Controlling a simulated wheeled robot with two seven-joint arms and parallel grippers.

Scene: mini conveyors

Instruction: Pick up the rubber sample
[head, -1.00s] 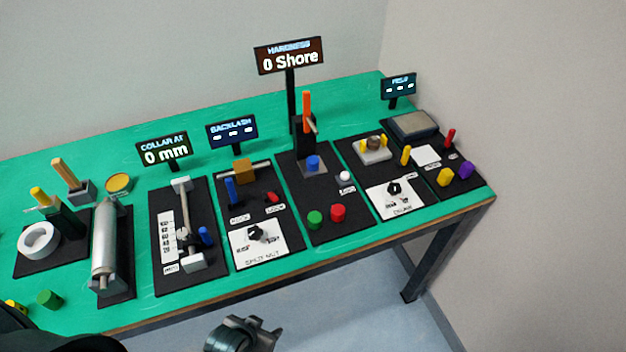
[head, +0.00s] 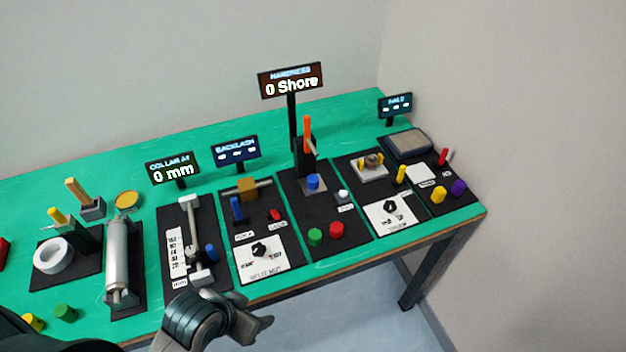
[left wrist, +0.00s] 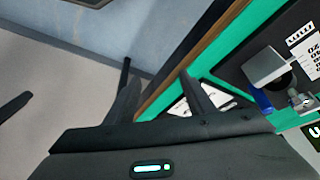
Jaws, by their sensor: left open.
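A short blue cylinder (head: 313,182) sits on a grey plate at the foot of the hardness tester (head: 303,150), under the "0 Shore" sign (head: 291,82). It may be the rubber sample; no label on it can be read. My left gripper (head: 262,326) is open and empty at the front edge of the table, well in front of and left of the blue cylinder. In the left wrist view my fingers (left wrist: 160,85) are spread apart with nothing between them. The blue cylinder is not identifiable there. My right gripper is not in view.
Green (head: 315,236) and red (head: 336,229) buttons and a white knob (head: 342,196) stand on the hardness board. The backlash board (head: 272,207) is to its left, a board with a dial (head: 390,207) to its right. Open floor lies before the table (head: 340,258).

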